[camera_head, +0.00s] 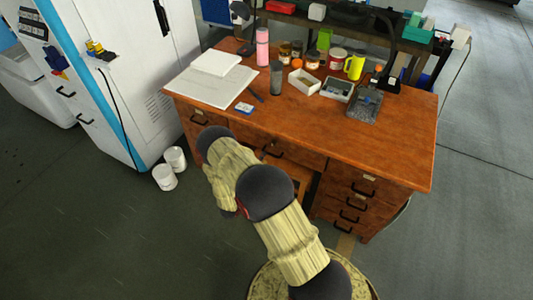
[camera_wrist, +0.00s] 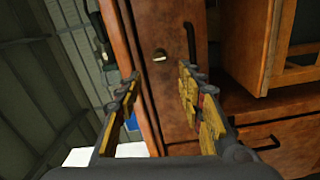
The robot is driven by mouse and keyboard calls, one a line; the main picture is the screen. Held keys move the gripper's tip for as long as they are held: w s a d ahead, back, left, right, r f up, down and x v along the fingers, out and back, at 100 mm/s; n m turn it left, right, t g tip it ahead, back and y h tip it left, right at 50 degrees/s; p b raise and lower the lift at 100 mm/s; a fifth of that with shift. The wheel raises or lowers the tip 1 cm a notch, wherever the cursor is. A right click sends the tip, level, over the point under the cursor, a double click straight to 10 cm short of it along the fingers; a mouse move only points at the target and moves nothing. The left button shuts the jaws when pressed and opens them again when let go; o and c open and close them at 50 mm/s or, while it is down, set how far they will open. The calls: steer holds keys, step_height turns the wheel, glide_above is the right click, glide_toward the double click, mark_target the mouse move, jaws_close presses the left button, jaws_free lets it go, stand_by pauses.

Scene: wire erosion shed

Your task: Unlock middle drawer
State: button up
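The wooden desk (camera_head: 415,130) has drawers at left, centre and right. Its wide middle drawer (camera_head: 302,157) has a dark handle (camera_head: 270,152) and is partly hidden by my arm. In the wrist view, a turned wooden drawer front (camera_wrist: 172,100) has a small metal lock piece (camera_wrist: 160,55) and a dark handle (camera_wrist: 190,42); I cannot tell which drawer it is. My gripper (camera_wrist: 158,78) is open and empty, its yellow-and-black fingers on either side of the lock piece in the picture. It appears apart from the drawer front. In the head view my arm hides the gripper's fingers.
The desk top holds papers (camera_head: 212,84), a pink bottle (camera_head: 262,48), a grey cup (camera_head: 276,78), a white box (camera_head: 304,82) and a yellow mug (camera_head: 354,66). White pots (camera_head: 165,178) stand beside a white machine (camera_head: 130,75) at left. The floor in front is clear.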

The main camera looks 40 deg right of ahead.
steer(key=shift+v, duration=1.5)
